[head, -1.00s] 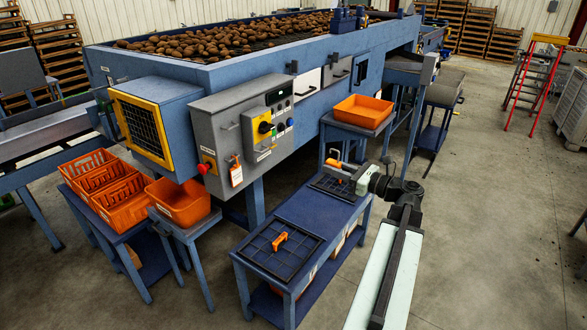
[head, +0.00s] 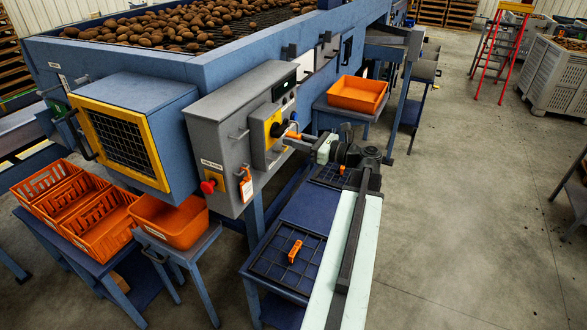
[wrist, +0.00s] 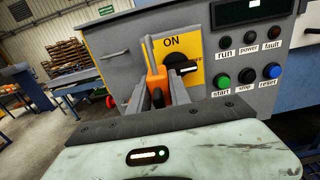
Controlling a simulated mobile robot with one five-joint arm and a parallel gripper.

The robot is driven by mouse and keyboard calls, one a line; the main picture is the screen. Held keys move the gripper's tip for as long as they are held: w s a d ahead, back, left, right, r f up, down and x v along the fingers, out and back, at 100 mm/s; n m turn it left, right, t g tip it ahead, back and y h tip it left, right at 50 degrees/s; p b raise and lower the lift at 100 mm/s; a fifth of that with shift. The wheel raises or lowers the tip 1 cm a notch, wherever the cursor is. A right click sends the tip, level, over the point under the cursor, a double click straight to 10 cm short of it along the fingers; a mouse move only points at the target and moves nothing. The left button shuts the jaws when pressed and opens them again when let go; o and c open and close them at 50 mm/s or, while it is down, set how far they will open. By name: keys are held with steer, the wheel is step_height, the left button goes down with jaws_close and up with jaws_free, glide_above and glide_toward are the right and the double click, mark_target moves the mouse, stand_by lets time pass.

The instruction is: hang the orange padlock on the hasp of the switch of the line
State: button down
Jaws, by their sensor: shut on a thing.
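My gripper (wrist: 155,92) is shut on the orange padlock (wrist: 156,78), whose body shows between the fingers in the wrist view. The padlock also shows in the head view (head: 293,136), close in front of the control box. The line's switch (wrist: 178,64) is a black knob on a yellow plate marked ON, just right of the padlock in the wrist view. Its handle lies roughly sideways, beside a partly hidden label. The switch also shows in the head view (head: 277,129). I cannot make out the hasp or whether the shackle touches it.
Start, stop and reset buttons (wrist: 246,75) sit right of the switch. A red knob (head: 208,186) and an orange tag (head: 246,186) are on the grey cabinet. Below, a blue bench (head: 300,213) holds an orange item (head: 295,251) on a black grid. Open floor lies right.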

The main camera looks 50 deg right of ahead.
steer(key=shift+w, duration=0.2)
steer(key=b, duration=1.2)
glide_toward(271, 166)
steer(key=s+d+r, duration=0.1)
steer(key=s+r, duration=0.1)
steer(key=s, duration=0.4)
steer(key=shift+x, duration=6.2)
steer(key=shift+f+b, duration=0.75)
steer(key=shift+f, duration=0.1)
steer(key=c, duration=1.1)
jaws_free()
steer(key=shift+s, duration=0.1)
